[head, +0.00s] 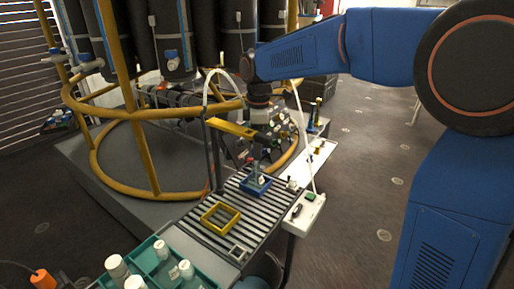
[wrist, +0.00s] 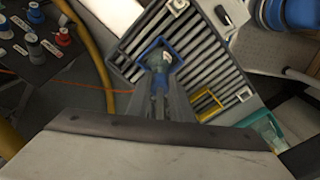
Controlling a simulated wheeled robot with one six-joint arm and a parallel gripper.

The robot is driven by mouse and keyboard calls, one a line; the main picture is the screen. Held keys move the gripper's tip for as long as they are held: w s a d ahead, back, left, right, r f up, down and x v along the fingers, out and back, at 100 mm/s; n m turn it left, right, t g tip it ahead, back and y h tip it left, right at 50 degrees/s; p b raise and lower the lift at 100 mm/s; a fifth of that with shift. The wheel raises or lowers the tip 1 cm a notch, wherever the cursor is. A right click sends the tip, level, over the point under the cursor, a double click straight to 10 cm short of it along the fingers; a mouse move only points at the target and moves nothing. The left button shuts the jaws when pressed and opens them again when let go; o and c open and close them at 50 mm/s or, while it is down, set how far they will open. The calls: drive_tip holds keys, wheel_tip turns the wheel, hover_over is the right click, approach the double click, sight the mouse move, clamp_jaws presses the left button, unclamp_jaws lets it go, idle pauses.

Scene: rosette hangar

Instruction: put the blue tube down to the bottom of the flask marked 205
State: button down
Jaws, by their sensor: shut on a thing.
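My gripper (wrist: 159,84) points down over the slatted rack in the wrist view, its two fingers close together. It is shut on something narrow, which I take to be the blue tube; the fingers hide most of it. A small pale flask (wrist: 158,58) stands in a blue square holder (wrist: 179,61) just beyond the fingertips. In the head view the blue holder (head: 256,187) sits on the rack, with the flask in it below my gripper. The marking 205 cannot be read. I cannot tell whether the tube's lower end is inside the flask's neck.
An empty yellow square frame (head: 220,217) lies on the slatted rack (head: 275,205). A teal crate (head: 205,276) with several white-capped bottles is at the front. A white panel (head: 304,212) borders the rack's right side. Yellow rails (head: 150,170) stand behind on the left.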

drive_tip(key=shift+f, duration=0.3)
drive_tip(key=c, duration=0.9)
unclamp_jaws()
drive_tip(key=shift+r, duration=3)
drive_tip(key=shift+d, duration=0.1)
